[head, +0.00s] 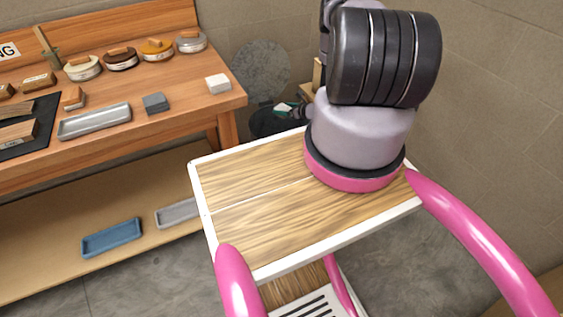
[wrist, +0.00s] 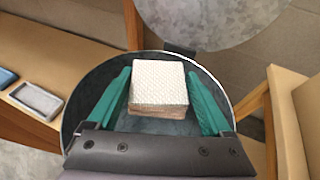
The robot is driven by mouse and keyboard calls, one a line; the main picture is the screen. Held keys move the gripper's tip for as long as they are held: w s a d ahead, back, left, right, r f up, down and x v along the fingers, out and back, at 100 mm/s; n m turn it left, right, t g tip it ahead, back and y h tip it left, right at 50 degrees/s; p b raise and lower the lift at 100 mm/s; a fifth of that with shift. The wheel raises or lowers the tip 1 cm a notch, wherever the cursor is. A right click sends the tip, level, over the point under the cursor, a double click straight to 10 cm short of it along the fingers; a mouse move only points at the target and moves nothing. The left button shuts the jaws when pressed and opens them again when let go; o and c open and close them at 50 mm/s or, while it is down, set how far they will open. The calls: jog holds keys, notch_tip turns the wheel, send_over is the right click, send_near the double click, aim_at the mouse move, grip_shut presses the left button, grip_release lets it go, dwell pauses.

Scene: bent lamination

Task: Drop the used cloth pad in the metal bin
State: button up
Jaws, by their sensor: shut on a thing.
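My gripper (wrist: 158,80) has green fingers and is shut on the used cloth pad (wrist: 160,85), a pale textured block with a tan lower part. The pad hangs over the open mouth of the round metal bin (wrist: 90,92) in the wrist view. The grey bin wall shows around the fingers; the bin's bottom is partly hidden by the pad and gripper. In the head view my gripper (head: 288,108) is small and partly blocked by my arm, above the dark bin (head: 266,125) beside the bench.
The bin's round grey lid (head: 262,70) stands raised behind it. The wooden bench (head: 190,110) at left holds a white block (head: 218,84), a grey block (head: 156,103), a metal tray (head: 95,121) and several round tins. A cardboard-coloured box (wrist: 285,110) stands right of the bin.

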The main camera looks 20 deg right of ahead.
jog(key=shift+f, duration=0.6)
jog(key=o, duration=1.1)
jog(key=v, duration=1)
jog(key=shift+s+d+r, duration=0.15)
jog(key=shift+s+d, duration=0.05)
jog(key=shift+s, duration=0.1)
